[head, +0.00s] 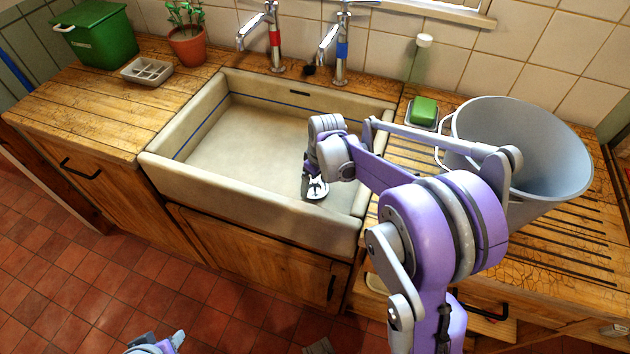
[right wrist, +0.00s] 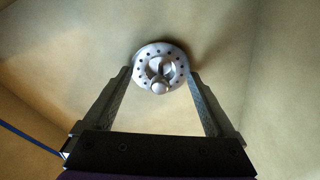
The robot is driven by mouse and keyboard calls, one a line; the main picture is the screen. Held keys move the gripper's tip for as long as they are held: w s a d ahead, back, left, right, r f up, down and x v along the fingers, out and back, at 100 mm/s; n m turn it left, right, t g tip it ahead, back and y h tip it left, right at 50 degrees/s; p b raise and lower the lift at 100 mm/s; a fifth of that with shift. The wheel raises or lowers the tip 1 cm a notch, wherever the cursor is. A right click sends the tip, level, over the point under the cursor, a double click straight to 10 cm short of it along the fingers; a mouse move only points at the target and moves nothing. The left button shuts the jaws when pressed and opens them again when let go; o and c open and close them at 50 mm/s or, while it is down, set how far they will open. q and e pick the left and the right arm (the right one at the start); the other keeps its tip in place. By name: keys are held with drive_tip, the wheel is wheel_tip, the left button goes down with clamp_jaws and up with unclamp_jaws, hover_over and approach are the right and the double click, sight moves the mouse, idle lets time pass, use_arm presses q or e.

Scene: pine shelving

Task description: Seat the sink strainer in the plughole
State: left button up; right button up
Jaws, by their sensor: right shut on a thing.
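The sink strainer (right wrist: 160,68), a round metal disc with a ring of small holes and a knob in its middle, sits between the fingertips of my right gripper (right wrist: 161,77). The gripper is shut on it, inside the sink basin (head: 235,140). In the head view the strainer (head: 317,188) shows as a small bright disc under my right gripper (head: 312,178), near the basin's front right. I cannot tell whether it touches the basin floor. The plughole does not show in either view. Part of my left arm's end (head: 155,345) shows at the bottom edge, its fingers unclear.
Two taps (head: 274,40) (head: 341,50) stand behind the basin. A grey bucket (head: 530,150) and a green sponge (head: 424,110) are on the right worktop. A plant pot (head: 187,46), a pale tray (head: 147,71) and a green bin (head: 100,35) stand on the left.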

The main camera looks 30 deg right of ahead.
sight(319, 191)
drive_tip(key=shift+f, duration=0.4)
drive_tip(key=o, duration=1)
wheel_tip(319, 191, up, 11)
drive_tip(key=s, duration=0.1)
drive_tip(key=shift+s+d+f+p, duration=0.15)
drive_tip(key=shift+s+d+p, duration=0.1)
drive_tip(key=shift+s+p, duration=0.1)
drive_tip(key=shift+w, duration=0.1)
